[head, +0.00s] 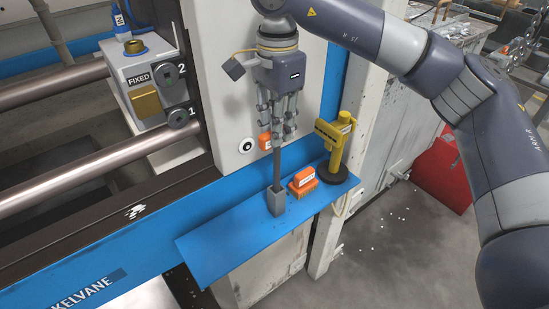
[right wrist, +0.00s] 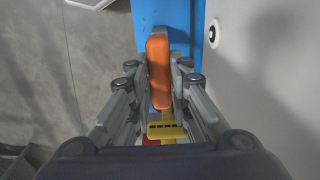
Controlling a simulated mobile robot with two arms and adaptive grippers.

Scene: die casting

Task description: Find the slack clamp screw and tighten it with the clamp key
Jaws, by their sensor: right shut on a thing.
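The clamp key (head: 276,165) hangs upright from my right gripper (head: 277,135), with a grey shaft and a square grey socket at the bottom. Its orange grip shows between the fingers in the right wrist view (right wrist: 159,70). My right gripper is shut on it. The socket is at the blue shelf; I cannot tell whether it touches. Two dark clamp screws, screw 1 (head: 179,117) and screw 2 (head: 175,90), sit on the block marked FIXED (head: 135,68), left of the gripper. I cannot tell which is slack. My left gripper is out of view.
The blue shelf (head: 220,248) also bears an orange box (head: 303,182) and a yellow device (head: 335,145) on a black round base, both right of the key. Two steel bars (head: 60,185) run left from the machine. A red container (head: 442,175) stands on the floor at right.

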